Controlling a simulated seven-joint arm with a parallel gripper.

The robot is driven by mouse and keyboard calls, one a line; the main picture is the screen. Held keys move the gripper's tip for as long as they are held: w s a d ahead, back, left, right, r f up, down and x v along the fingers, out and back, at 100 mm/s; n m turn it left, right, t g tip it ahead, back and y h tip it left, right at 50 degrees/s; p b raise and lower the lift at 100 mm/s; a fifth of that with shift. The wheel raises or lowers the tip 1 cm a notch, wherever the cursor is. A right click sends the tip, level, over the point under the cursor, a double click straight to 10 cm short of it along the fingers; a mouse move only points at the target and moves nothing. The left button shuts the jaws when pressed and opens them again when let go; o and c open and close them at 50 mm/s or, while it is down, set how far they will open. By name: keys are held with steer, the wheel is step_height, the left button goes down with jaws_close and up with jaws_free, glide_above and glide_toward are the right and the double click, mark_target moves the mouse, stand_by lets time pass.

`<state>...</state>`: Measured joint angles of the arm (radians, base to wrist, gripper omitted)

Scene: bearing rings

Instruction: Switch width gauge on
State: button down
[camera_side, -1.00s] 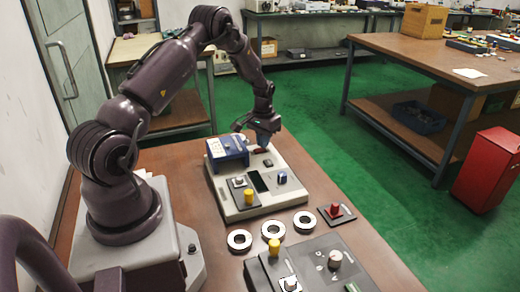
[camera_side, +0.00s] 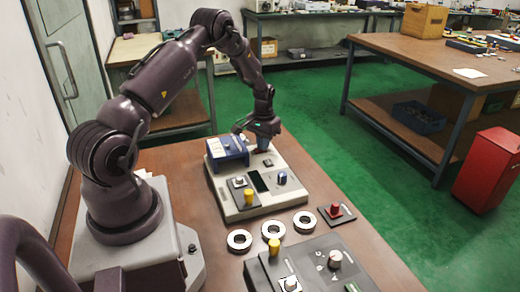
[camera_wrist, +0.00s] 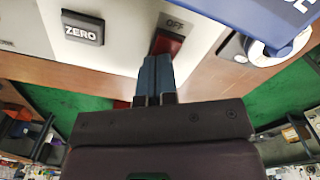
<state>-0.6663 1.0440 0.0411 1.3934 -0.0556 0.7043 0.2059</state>
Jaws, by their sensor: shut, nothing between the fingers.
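The width gauge (camera_side: 232,207) is a pale box on the brown bench, with a dark display (camera_side: 259,181) and a blue block (camera_side: 227,148) at its back left. Its red power switch (camera_wrist: 168,43) sits in a dark frame beside an OFF label (camera_wrist: 175,23); in the side view the switch (camera_side: 260,151) is at the gauge's far end, partly covered. My gripper (camera_wrist: 154,62) is shut and empty, pointing down with its blue fingertips at the red switch. I cannot tell whether they touch it. It also shows in the side view (camera_side: 263,146).
A ZERO button (camera_wrist: 83,27) is beside the switch. The blue block stands close on the other side. Three bearing rings, the middle one here (camera_side: 273,229), lie in front of the gauge.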

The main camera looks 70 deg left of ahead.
steer(key=shift+r, duration=3.4)
steer(key=shift+s+d+f+n+g, duration=0.15)
steer(key=shift+s+d+f, duration=0.1)
steer(key=shift+s+d, duration=0.25)
steer(key=shift+s+d+f+n+g, duration=0.2)
steer(key=shift+s+d, duration=0.15)
steer(key=shift+s, duration=0.25)
steer(key=s+d+r+m+t, duration=0.1)
steer(key=s+d+r, duration=0.1)
steer(key=d+r, duration=0.6)
steer(key=s+d+r+m, duration=0.1)
steer(key=s+d+r, duration=0.2)
steer(key=d+r, duration=0.5)
steer(key=s+d+r+m+t, duration=0.4)
steer(key=s+d+r, duration=0.5)
steer(key=d, duration=0.4)
steer(key=shift+s+d+r+m+t, duration=0.25)
steer(key=shift+s+r+m+t, duration=0.1)
steer(key=shift+s+t, duration=0.45)
steer(key=shift+s+a, duration=0.1)
